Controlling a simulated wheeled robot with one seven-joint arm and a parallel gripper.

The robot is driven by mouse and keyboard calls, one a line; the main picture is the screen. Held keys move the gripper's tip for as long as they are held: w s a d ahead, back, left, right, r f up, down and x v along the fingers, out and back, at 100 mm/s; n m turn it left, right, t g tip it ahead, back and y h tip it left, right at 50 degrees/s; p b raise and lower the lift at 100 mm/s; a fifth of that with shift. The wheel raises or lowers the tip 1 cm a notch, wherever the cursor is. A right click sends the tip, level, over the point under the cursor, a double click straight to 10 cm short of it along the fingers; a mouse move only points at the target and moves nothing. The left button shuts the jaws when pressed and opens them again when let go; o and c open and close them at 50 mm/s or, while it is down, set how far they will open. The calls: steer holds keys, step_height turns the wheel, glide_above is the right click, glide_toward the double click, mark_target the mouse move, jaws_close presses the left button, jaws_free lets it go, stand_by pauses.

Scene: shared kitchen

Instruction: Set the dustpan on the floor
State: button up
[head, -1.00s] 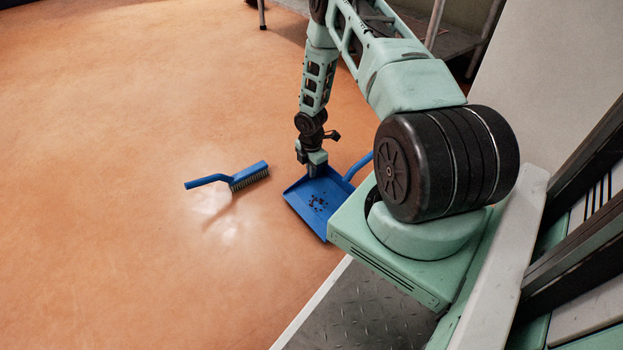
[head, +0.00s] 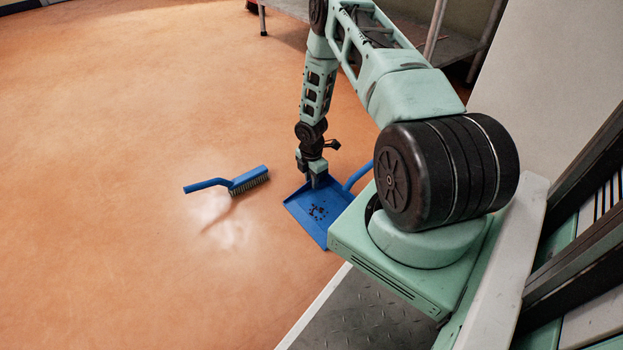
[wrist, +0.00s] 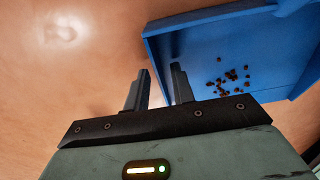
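The blue dustpan (head: 322,226) lies flat, apparently on the floor, beside my base, with dark crumbs in its pan. Its handle (head: 358,176) points up and right, partly hidden behind my arm. My gripper (head: 315,183) points down at the pan's far-left edge. In the wrist view, the fingers (wrist: 160,80) stand apart. The dustpan's side wall (wrist: 151,50) runs between them, with one finger outside the pan and the other on the crumb side. Floor shows in the gap, so the fingers do not look clamped. Whether a finger touches the wall is unclear.
A blue brush (head: 228,182) with bristles lies on the orange floor (head: 110,120) to the left of the dustpan, apart from it. A metal shelf or table (head: 450,42) with legs stands at the back right. The floor on the left is clear.

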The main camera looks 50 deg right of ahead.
step_height(320, 180, up, 12)
steer(key=p, duration=0.8)
steer(key=w+a+r+m, duration=0.1)
steer(key=w+a+r, duration=0.2)
steer(key=a+r, duration=0.3)
steer(key=w+a+r+m, duration=0.1)
steer(key=w+a+r, duration=0.2)
steer(key=a+r, duration=0.25)
steer(key=s+a+r+m, duration=0.2)
steer(key=s+a+r, duration=0.1)
steer(key=a+r, duration=1.1)
steer(key=s+a+r+m, duration=0.2)
steer(key=s+a+r, duration=0.5)
steer(key=s+a, duration=0.5)
steer(key=s+a+r, duration=0.2)
steer(key=s, duration=0.4)
steer(key=s+a+r+m, duration=0.1)
steer(key=s+a+r, duration=0.1)
steer(key=s, duration=0.4)
steer(key=shift+a+r+m+y, duration=0.25)
steer(key=shift+a+m+y, duration=0.05)
steer(key=shift+a, duration=0.25)
steer(key=shift+s+r, duration=0.1)
step_height(320, 180, up, 49)
steer(key=p, duration=4.9)
steer(key=shift+f, duration=0.2)
